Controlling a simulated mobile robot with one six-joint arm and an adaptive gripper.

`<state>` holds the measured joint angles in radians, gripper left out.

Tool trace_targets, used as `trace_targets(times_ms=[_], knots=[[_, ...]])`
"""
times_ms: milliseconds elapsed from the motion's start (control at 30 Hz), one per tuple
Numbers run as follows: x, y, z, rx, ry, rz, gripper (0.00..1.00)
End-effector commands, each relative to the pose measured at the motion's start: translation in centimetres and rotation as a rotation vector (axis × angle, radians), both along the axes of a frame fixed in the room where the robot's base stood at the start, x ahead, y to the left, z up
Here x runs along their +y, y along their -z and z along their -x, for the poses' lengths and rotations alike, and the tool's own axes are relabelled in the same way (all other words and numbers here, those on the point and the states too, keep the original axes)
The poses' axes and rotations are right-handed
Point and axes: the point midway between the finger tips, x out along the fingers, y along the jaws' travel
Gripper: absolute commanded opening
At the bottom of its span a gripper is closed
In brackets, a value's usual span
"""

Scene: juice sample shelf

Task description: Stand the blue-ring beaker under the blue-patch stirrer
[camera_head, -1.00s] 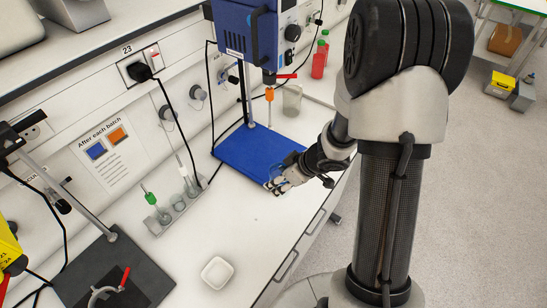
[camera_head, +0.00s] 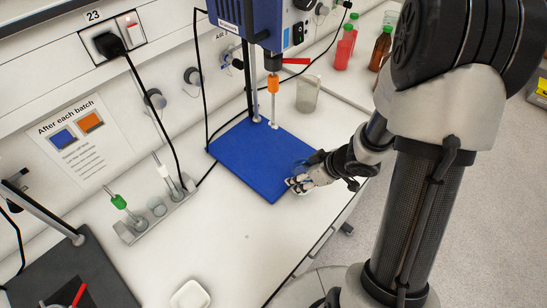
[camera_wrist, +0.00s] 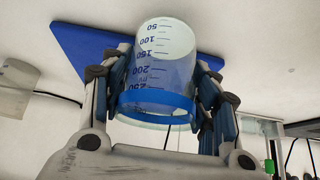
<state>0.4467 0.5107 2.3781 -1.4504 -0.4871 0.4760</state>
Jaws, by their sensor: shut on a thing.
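The blue-ring beaker (camera_wrist: 157,75) is clear, with blue volume marks and a blue band. My gripper (camera_wrist: 155,100) is shut around its sides. In the head view my gripper (camera_head: 303,180) is at the front right edge of the blue base plate (camera_head: 250,150), and the beaker there is mostly hidden. I cannot tell whether the beaker touches the plate. The stirrer (camera_head: 244,22) is a blue motor head with a small light-blue patch (camera_head: 286,38), on a post above the plate. Its shaft has an orange collar (camera_head: 273,84) and hangs over the plate's back part.
Another clear beaker (camera_head: 308,94) stands right of the stirrer. Red bottles (camera_head: 344,48) and a brown bottle (camera_head: 380,48) are farther back. A rack (camera_head: 155,212) with stirring rods is at left, a white dish (camera_head: 190,296) in front. The bench between is clear.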

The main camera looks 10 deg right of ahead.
Motion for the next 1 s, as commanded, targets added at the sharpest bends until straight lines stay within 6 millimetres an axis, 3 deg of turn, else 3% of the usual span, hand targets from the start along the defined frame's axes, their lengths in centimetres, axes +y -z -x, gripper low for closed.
trace_targets(times_ms=[100, 300, 900, 1000], knots=[[1.7, 0.1, -2.6, -0.004, -0.006, 0.001, 0.22], [3.7, 0.0, -5.5, -0.002, -0.003, 0.001, 0.22], [6.7, 0.0, -9.9, -0.001, -0.001, 0.0, 0.22], [6.5, 0.6, -9.8, -0.001, 0.002, -0.001, 0.22]])
